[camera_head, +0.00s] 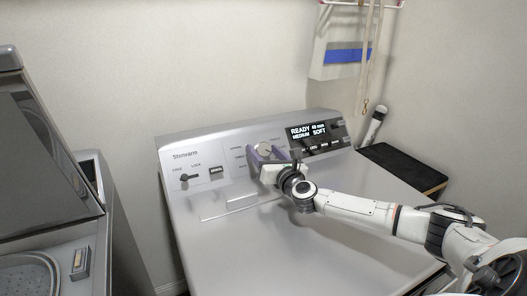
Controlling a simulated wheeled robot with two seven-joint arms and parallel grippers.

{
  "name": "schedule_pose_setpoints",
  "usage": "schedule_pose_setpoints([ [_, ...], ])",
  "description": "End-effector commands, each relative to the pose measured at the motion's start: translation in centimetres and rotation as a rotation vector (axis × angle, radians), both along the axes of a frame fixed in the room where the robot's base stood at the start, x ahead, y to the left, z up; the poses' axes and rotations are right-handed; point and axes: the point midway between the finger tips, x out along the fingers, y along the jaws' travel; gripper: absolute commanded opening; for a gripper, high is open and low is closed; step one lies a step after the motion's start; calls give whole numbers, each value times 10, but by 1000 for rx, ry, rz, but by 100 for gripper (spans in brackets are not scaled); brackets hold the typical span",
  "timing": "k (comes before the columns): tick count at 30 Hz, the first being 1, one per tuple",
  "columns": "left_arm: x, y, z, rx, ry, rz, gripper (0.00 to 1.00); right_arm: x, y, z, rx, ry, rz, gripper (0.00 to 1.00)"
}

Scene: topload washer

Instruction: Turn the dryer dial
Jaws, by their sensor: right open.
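The dryer (205,215) is a silver-grey machine with a sloped control panel at its back. Its round silver dial (265,150) sits mid-panel, between printed labels and the display. My right gripper (264,156) is at the dial, with its purple-grey fingers on either side of it. The jaws are open around the dial; I cannot tell whether they touch it. The gripper partly hides the dial and the panel below it. My left gripper is not in view.
The lit display (308,130) reads READY, MEDIUM, SOFT, with buttons below. A topload washer (45,170) with raised lid stands left. A black-topped stand (403,166) is right. The wall is close behind.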

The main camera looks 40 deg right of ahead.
Motion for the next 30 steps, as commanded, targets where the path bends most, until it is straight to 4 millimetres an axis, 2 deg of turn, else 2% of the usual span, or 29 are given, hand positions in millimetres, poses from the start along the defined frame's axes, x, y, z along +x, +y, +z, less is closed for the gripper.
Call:
schedule_pose_setpoints([
  [12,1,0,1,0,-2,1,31,6,-2,0,0,1,0,59],
  [19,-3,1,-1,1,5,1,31,6,-2,0,0,1,0,20],
  [30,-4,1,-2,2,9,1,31,6,-2,-1,-38,14,34,19],
])
